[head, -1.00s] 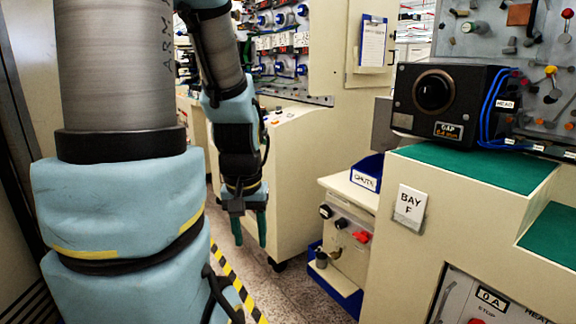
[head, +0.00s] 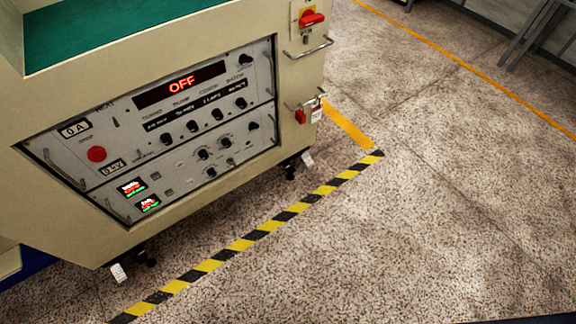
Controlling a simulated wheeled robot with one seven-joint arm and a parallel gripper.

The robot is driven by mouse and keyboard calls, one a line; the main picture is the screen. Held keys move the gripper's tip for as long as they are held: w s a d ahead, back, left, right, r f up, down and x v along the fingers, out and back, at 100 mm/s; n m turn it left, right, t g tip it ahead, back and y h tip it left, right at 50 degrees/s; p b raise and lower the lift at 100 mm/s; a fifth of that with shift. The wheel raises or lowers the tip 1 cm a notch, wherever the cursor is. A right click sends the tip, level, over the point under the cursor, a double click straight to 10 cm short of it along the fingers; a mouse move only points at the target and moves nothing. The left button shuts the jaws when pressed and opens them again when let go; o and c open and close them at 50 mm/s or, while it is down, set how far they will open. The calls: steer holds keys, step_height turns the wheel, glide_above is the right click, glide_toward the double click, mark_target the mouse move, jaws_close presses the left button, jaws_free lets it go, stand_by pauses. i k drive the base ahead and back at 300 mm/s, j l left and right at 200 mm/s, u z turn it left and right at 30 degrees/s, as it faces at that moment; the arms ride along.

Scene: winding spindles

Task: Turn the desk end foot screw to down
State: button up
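The cream desk (head: 60,215) with a green top stands at the left of the head view. Under its near lower edge are two small feet with white tags or pedals. One foot (head: 119,272) is at the lower left, and the other foot (head: 307,158) is below the right end of the desk. Each has a dark part beside it. They are too small to tell whether either screw is up or down, and I cannot read any label on them. My gripper is out of view.
The desk front holds a control panel (head: 190,125) with a red OFF display. A red switch (head: 311,18), a metal handle and a red padlock (head: 300,116) are on the right end. Yellow-black tape (head: 240,244) crosses the floor.

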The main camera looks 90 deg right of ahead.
mark_target(290, 167)
steer(key=l+z, duration=0.1)
steer(key=z, duration=0.3)
steer(key=k+l+z, duration=0.1)
steer(key=z, duration=0.35)
steer(key=l+z, duration=0.15)
steer(key=z, duration=0.25)
steer(key=l+z, duration=0.15)
steer(key=z, duration=0.25)
